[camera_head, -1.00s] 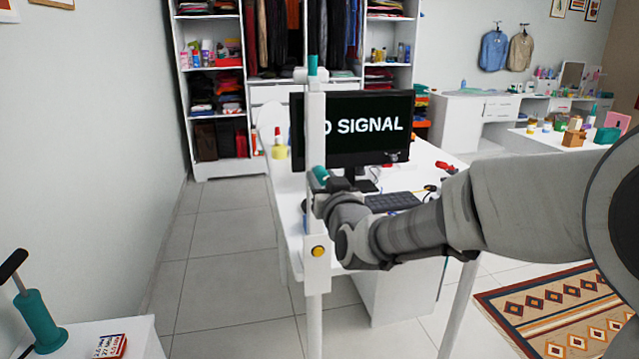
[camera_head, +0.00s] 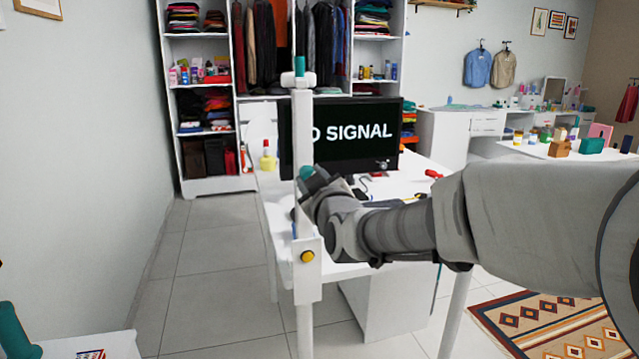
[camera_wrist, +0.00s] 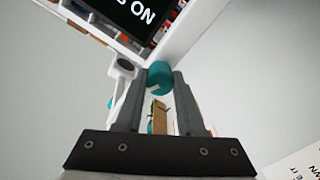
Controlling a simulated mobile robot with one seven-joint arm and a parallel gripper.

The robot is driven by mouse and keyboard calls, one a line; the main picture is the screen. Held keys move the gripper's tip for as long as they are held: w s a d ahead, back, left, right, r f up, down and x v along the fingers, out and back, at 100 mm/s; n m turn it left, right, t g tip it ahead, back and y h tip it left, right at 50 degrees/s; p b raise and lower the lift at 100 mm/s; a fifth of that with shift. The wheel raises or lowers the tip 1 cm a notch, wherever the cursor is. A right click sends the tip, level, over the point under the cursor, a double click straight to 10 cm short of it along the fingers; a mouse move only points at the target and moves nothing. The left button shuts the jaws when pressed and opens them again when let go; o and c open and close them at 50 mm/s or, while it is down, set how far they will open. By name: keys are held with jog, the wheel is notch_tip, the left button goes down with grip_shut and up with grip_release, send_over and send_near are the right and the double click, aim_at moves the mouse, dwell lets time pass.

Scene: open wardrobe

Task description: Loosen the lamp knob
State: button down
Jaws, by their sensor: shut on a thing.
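A tall white post, apparently the lamp (camera_head: 303,125), stands upright in front of the desk in the head view. It has a teal piece near its top, and a yellow round button on a white bracket low down. A teal knob (camera_wrist: 160,75) lies between my fingertips in the wrist view. My gripper (camera_wrist: 161,80) is shut on this knob, one finger on each side. In the head view my gripper (camera_head: 308,175) is at the post's middle height, and the knob is partly hidden by the fingers.
Behind the post is a white desk (camera_head: 275,225) with a monitor (camera_head: 340,145) showing a signal message. A yellow bottle (camera_head: 267,160) stands at its left. The open wardrobe (camera_head: 205,185) is behind. Bare floor lies to the left, and a patterned rug (camera_head: 540,325) at lower right.

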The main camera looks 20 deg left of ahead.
jog(key=n+b, duration=0.2)
jog(key=n, duration=0.2)
jog(key=shift+f, duration=0.1)
jog(key=shift+n, duration=0.6)
jog(key=shift+c, duration=2.2)
grip_release()
jog(key=shift+c, duration=0.4)
